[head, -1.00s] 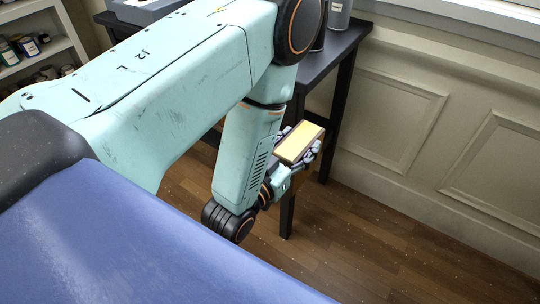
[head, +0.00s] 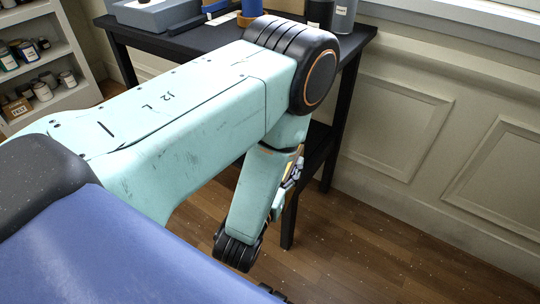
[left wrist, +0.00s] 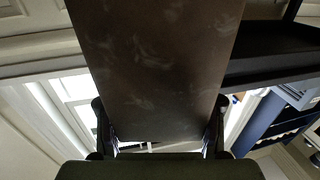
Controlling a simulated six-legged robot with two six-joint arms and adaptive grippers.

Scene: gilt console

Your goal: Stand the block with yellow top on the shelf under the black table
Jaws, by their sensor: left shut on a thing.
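The block (left wrist: 155,65) shows a broad, smudged dark brown face in the left wrist view. My left gripper (left wrist: 160,125) is shut on it, with one finger at each side. In the head view my left gripper (head: 291,178) is beside the black table (head: 345,110), near its front leg, and mostly hidden by my arm. The block's yellow top is hardly visible there. The shelf (head: 318,146) under the table is a dark surface, partly hidden behind my arm. My right gripper is not in view.
Grey canisters (head: 343,15) and a grey box (head: 155,12) stand on the tabletop. A white shelf unit (head: 40,65) with jars is at the left. A panelled wall (head: 430,110) stands behind the table. The wooden floor (head: 370,245) at the right is clear.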

